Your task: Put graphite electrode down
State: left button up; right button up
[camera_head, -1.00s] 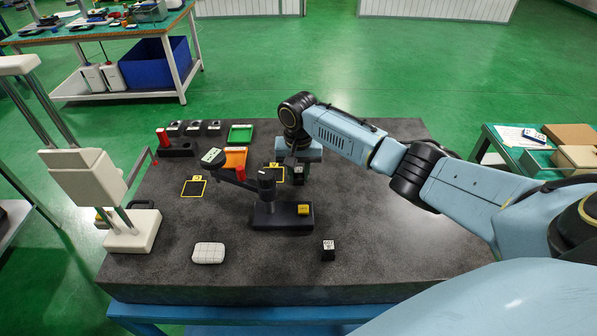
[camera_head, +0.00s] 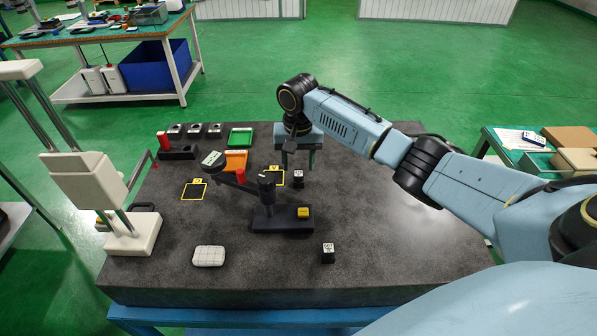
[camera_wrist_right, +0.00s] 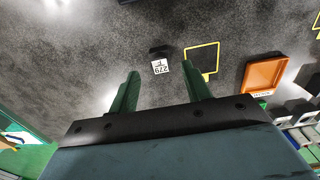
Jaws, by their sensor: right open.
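The graphite electrode, a small dark block with a white printed label (camera_head: 298,180), stands on the dark stone tabletop. It is just right of a yellow-outlined square (camera_head: 274,184), outside its outline. In the right wrist view the electrode's label (camera_wrist_right: 160,67) shows left of the yellow-outlined square (camera_wrist_right: 203,60), with a gap between them. My right gripper (camera_head: 298,160) is open and empty, above and behind the electrode. Its two green fingers (camera_wrist_right: 162,80) are spread apart in the wrist view, with the electrode beyond their tips. My left gripper is not in view.
A dark stand with a jointed arm (camera_head: 283,218) is in front of the electrode. An orange tray (camera_head: 236,160) and green tray (camera_head: 240,137) lie left. A second labelled block (camera_head: 328,254) and a white gridded pad (camera_head: 208,256) are near the front. The tabletop's right side is clear.

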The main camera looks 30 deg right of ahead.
aim_at(299, 175)
notch_tip(299, 175, up, 7)
dwell(0.3)
dwell(0.5)
